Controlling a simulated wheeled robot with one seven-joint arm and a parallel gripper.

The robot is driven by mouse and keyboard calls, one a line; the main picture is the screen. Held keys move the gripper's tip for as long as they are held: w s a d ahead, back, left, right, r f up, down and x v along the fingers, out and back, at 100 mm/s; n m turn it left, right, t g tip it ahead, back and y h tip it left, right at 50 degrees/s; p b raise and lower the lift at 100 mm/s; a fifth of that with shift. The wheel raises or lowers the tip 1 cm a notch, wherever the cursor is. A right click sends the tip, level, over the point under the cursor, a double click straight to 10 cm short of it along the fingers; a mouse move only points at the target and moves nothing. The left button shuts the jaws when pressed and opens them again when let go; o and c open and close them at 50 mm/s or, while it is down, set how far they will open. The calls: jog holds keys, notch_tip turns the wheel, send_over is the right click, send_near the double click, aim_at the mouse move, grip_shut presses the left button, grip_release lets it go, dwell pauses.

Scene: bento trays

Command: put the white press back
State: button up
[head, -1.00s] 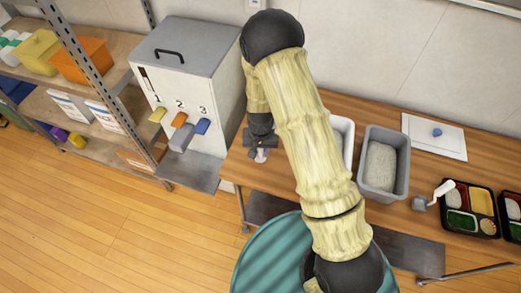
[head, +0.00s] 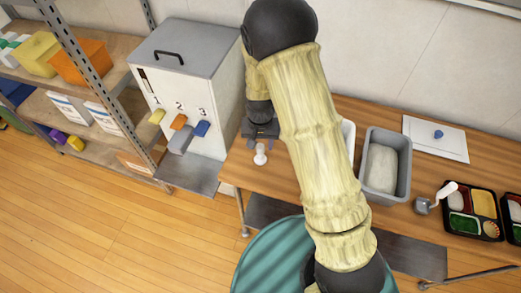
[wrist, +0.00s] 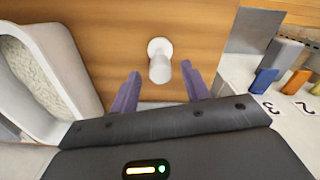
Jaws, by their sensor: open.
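The white press (head: 260,156) stands on the left part of the wooden table, near its front edge. It also shows in the wrist view (wrist: 160,66), with a round end and a short thick stem; it looks upright. My gripper (head: 262,136) is just behind and above it in the head view. In the wrist view my gripper (wrist: 162,84) is open, its two purple fingers apart on either side of the press's near end, with gaps to both. Nothing is held. My arm hides part of the table in the head view.
A dispenser (head: 190,85) with numbered levers stands to the left. A grey bin (head: 404,165) and a partly hidden white bin (head: 349,132) stand to the right.

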jog(key=shift+r+b, duration=0.4)
jog(key=shift+r, duration=2.7)
jog(key=shift+s+d+r, duration=0.1)
jog(key=shift+d+r, duration=0.05)
jog(key=shift+d, duration=0.1)
jog(key=s+d+r+n+t, duration=0.1)
jog(key=s+d+r+t, duration=0.1)
jog(key=s+d+r, duration=0.7)
jog(key=s+d, duration=0.3)
jog(key=d, duration=0.1)
jog(key=shift+t, duration=0.3)
jog(key=shift+s+r, duration=0.1)
jog(key=shift+d, duration=0.15)
